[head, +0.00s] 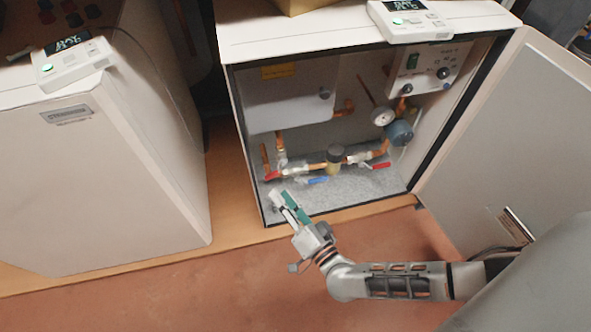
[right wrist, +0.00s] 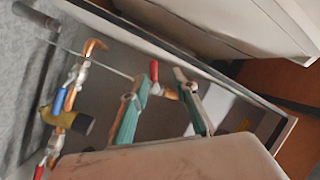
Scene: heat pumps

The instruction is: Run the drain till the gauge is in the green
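The open heat pump cabinet (head: 318,38) holds copper pipes with a red-handled valve (head: 272,176) at the lower left, a blue handle (head: 312,180) and another red handle (head: 380,165). The round gauge (head: 383,117) is at the right; its reading is too small to make out. My right gripper (head: 280,195) is just in front of and below the left red handle. In the right wrist view my right gripper (right wrist: 160,78) is open, with that red handle (right wrist: 154,70) showing between its fingertips; contact cannot be told. My left gripper is out of view.
The cabinet door (head: 500,140) stands open at the right. A second closed unit (head: 100,180) stands at the left. A control panel (head: 430,70) with a green switch is at the cabinet's upper right. The reddish floor (head: 200,285) in front is clear.

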